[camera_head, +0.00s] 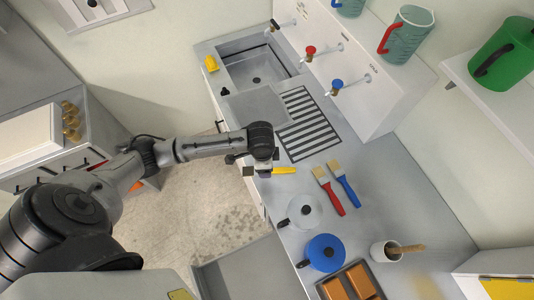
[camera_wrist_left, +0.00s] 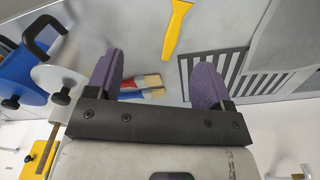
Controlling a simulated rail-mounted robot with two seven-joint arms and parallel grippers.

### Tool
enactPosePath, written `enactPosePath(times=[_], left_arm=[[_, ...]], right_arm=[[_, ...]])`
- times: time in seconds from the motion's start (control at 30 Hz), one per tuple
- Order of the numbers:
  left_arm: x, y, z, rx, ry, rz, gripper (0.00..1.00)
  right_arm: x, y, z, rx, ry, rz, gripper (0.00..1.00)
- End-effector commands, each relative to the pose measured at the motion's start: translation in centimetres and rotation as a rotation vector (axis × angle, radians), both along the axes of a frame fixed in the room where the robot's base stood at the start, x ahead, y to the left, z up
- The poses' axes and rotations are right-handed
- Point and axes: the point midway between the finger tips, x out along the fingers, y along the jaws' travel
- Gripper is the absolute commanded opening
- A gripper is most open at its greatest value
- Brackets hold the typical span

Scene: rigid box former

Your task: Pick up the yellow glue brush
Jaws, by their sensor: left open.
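The yellow glue brush (camera_head: 284,170) lies on the grey counter, just right of my left gripper in the head view. Part of it is hidden behind the gripper there. In the left wrist view its yellow handle (camera_wrist_left: 176,30) is at the top, cut off by the frame edge, beyond the fingertips. My left gripper (camera_head: 258,168) hangs over the counter's front edge. In the wrist view its purple fingers (camera_wrist_left: 157,78) are apart with nothing held between them. My right gripper is not in view.
A red brush (camera_head: 328,190) and a blue brush (camera_head: 344,184) lie right of the yellow one. A striped drain grid (camera_head: 308,123) and sink (camera_head: 256,66) are behind. A glass lid (camera_head: 304,211) and blue pot (camera_head: 323,253) stand in front.

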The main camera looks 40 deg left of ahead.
Motion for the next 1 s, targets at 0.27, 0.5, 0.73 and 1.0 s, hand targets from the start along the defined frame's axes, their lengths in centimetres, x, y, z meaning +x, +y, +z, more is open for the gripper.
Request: enactPosePath(times=[0.27, 0.5, 0.73, 1.0], left_arm=[[1.8, 2.8, -2.1, 0.04, 0.039, 0.008, 0.74], [1.8, 2.8, -6.1, 0.04, 0.039, 0.008, 0.74], [1.8, 2.8, -8.7, 0.04, 0.037, 0.007, 0.74], [1.8, 2.7, -10.2, 0.041, 0.037, 0.008, 0.74]], right_arm=[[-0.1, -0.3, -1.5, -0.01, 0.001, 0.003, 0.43], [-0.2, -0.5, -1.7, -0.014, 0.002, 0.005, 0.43], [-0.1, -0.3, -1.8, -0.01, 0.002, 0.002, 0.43], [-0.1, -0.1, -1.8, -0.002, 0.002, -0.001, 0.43]])
